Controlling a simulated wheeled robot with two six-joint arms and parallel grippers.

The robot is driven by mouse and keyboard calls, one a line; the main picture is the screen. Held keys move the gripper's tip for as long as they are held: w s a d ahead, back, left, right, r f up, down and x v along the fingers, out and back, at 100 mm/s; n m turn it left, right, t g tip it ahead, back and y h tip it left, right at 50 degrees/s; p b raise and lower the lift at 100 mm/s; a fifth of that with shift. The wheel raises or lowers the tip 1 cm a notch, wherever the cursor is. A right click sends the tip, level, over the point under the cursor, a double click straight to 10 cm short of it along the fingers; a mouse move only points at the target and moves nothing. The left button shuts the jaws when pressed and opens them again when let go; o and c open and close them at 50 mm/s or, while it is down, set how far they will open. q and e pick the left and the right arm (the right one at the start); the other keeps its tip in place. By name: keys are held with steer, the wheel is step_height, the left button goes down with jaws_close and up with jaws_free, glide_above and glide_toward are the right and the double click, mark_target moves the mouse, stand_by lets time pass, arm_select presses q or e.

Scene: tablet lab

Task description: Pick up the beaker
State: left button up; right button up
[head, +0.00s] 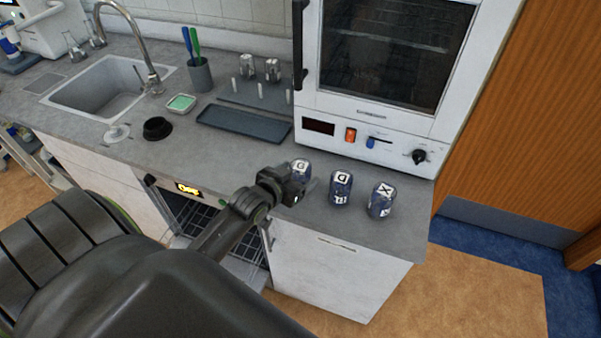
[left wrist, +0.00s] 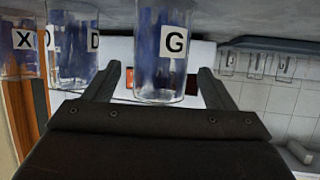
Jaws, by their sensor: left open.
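Three clear glass beakers with dark blue patches stand in a row on the counter, each with a white letter label. The G beaker (head: 301,168) is leftmost, the D beaker (head: 341,189) is in the middle and the X beaker (head: 382,201) is at the right. My left gripper (head: 292,187) is open at the G beaker and partly hides it. In the left wrist view, the G beaker (left wrist: 163,48) shows between the two open fingers (left wrist: 160,78), with a gap on each side. The D beaker (left wrist: 73,45) and X beaker (left wrist: 20,42) show further left. My right gripper is not in view.
A white oven (head: 368,138) stands close behind the beakers. A dark tray rack (head: 244,121), a black bowl (head: 157,128), a green-filled dish (head: 181,104) and a pen cup (head: 200,75) lie further left, beside the sink (head: 105,97). The counter's front edge is close to the beakers.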

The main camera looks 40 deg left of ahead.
arm_select(q)
steer(key=shift+x, duration=0.95)
steer(key=shift+c, duration=0.5)
steer(key=c, duration=1)
